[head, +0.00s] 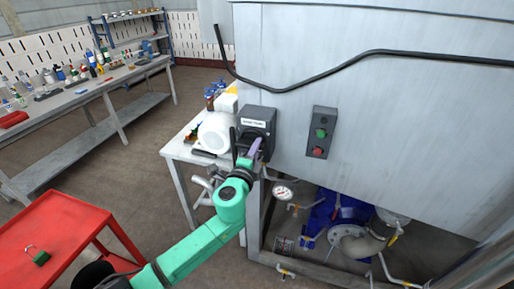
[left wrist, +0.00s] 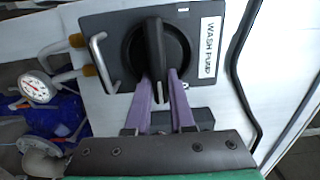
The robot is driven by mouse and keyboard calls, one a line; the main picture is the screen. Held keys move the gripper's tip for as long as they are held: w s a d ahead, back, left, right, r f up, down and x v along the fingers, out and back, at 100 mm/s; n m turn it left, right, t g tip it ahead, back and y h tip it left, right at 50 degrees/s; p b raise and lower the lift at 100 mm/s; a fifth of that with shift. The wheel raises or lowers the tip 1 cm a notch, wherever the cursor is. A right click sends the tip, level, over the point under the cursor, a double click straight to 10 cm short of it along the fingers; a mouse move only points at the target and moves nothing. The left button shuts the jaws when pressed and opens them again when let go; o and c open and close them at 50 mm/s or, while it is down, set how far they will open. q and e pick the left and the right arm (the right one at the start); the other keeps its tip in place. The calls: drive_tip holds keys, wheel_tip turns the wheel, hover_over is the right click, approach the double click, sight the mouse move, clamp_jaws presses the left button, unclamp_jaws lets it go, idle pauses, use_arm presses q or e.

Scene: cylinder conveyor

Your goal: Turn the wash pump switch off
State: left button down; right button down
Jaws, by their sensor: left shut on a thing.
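The wash pump switch is a dark grey box (head: 256,124) on the light metal cabinet in the head view. In the left wrist view the box (left wrist: 97,28) carries a white "WASH PUMP" label (left wrist: 208,47) and a round black knob with a raised bar handle (left wrist: 154,42). The handle lies parallel to the label's text. My left gripper (head: 255,147) is at the switch. In the left wrist view its purple fingers (left wrist: 160,86) are shut on the near end of the handle, one on each side. My right gripper is out of view.
A box with green and red buttons (head: 320,133) sits right of the switch. A pressure gauge (head: 282,193) and a blue pump (head: 335,213) are below. A white table (head: 183,151) stands left. A red cart (head: 62,222) holds a green padlock (head: 41,258).

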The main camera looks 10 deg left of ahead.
use_arm(q)
drive_tip(key=c, duration=0.8)
unclamp_jaws()
drive_tip(key=s+b, duration=0.1)
drive_tip(key=s, duration=0.3)
drive_tip(key=s+b, duration=0.1)
drive_tip(key=s, duration=0.4)
drive_tip(key=s+a+b, duration=0.1)
drive_tip(key=s, duration=0.4)
drive_tip(key=shift+s, duration=0.25)
